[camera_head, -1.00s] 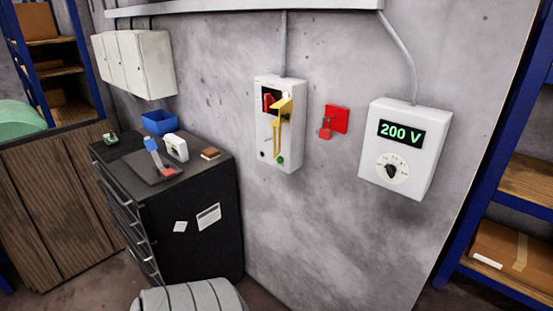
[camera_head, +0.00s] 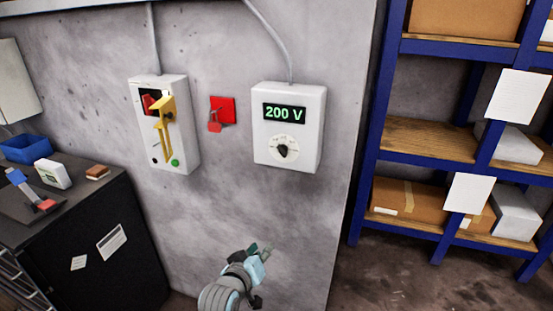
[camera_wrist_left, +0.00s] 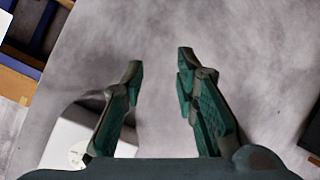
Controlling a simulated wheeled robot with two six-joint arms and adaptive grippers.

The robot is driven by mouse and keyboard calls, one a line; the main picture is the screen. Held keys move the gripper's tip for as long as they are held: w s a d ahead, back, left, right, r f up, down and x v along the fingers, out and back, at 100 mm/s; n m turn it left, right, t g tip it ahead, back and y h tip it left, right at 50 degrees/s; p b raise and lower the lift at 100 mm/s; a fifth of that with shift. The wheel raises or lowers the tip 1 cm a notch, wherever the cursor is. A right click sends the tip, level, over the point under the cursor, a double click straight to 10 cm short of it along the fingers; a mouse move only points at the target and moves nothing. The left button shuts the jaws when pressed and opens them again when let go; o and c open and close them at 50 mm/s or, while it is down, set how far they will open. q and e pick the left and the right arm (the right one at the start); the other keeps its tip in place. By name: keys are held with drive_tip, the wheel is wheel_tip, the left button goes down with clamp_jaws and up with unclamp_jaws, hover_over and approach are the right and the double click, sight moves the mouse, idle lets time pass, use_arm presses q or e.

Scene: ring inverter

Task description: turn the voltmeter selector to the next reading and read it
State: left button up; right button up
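The voltmeter (camera_head: 309,130) is a white box on the grey wall. Its display (camera_head: 284,113) reads 200 V in green. The selector (camera_head: 284,150) is a black knob on a round pale dial below the display. My left gripper (camera_head: 262,250) is below the voltmeter and apart from it. In the left wrist view my left gripper (camera_wrist_left: 160,65) is open, with nothing between its green-padded fingers. Part of a white box with a round dial (camera_wrist_left: 78,155) shows at the lower left there, partly hidden by the gripper. My right gripper is not in view.
A white switch box (camera_head: 183,125) with a red and yellow handle hangs to the left. A red plate with a padlock (camera_head: 222,110) is between the boxes. A dark cabinet (camera_head: 125,215) stands at left, blue shelving (camera_head: 395,100) at right.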

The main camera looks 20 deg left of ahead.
use_arm(q)
wheel_tip(320, 180, up, 12)
drive_tip(key=n+t, duration=0.1)
drive_tip(key=t, duration=0.2)
drive_tip(key=n+t, duration=0.1)
drive_tip(key=t, duration=0.1)
approach(281, 153)
drive_tip(key=shift+h, duration=0.3)
drive_tip(key=w, duration=0.8)
drive_tip(key=shift+w+r+b, duration=0.1)
drive_tip(key=shift+w+b, duration=0.15)
drive_tip(key=shift+b, duration=0.1)
drive_tip(key=shift+c, duration=0.6)
clamp_jaws()
